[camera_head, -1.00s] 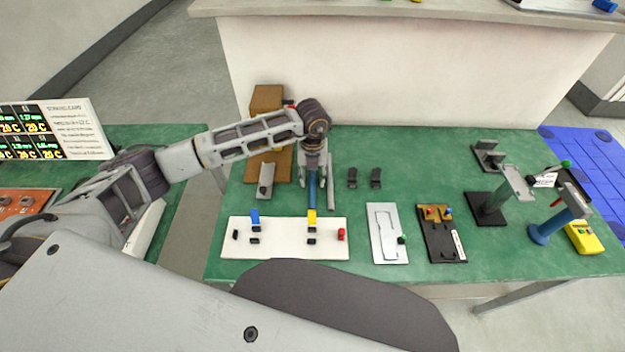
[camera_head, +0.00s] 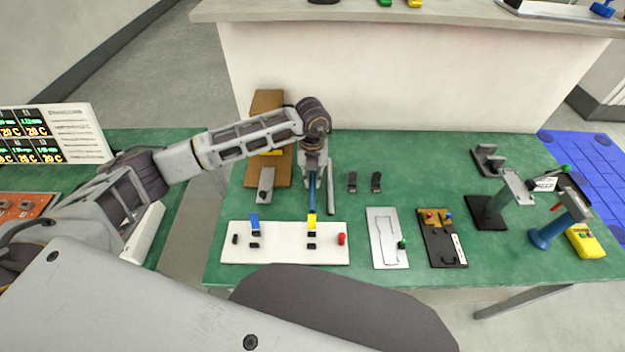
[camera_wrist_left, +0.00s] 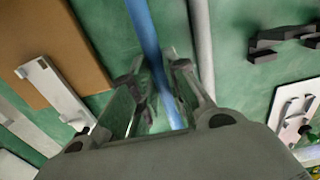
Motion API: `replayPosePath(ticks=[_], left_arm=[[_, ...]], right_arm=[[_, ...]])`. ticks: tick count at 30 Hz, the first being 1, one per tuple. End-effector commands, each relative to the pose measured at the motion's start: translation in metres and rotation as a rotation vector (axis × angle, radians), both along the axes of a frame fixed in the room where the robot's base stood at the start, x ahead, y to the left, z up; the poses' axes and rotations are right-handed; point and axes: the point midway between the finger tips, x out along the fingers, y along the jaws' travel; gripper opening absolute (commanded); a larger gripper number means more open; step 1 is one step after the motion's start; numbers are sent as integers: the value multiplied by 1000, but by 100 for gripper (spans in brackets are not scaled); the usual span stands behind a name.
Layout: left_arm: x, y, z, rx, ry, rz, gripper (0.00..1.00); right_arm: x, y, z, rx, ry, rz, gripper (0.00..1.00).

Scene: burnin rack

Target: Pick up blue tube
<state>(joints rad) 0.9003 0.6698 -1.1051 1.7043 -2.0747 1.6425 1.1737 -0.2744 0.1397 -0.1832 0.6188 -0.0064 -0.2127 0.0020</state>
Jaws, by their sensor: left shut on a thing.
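The blue tube (camera_head: 312,200) is a slim blue rod on the green table, just behind the white board. It also shows in the left wrist view (camera_wrist_left: 143,25), running down between the fingers. My left gripper (camera_head: 313,178) is over the tube's far part, pointing down, with its fingers shut on it. The wrist view shows the left gripper (camera_wrist_left: 160,85) with one finger on each side of the tube. The fingers hide part of the tube. I cannot tell whether the tube is lifted clear of the table. My right gripper is not in view.
A grey rod (camera_head: 330,190) lies close to the right of the tube. The white board (camera_head: 280,256) with a yellow block (camera_head: 312,221) and a blue block (camera_head: 254,217) is in front. A brown board (camera_head: 265,105) is behind left. Black clips (camera_head: 352,182) stand to the right.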

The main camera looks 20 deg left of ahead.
Motion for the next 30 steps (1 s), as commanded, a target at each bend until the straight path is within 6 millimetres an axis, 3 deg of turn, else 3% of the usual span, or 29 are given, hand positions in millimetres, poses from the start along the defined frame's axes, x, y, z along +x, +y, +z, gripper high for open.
replayPosePath(ticks=[13,21,30], left_arm=[[1,0,79,-1,-4,-1,0],[1,0,129,0,-3,-1,0],[0,0,159,0,-1,-1,0]], right_arm=[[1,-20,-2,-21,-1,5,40],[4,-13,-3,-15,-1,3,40],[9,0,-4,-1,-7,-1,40]])
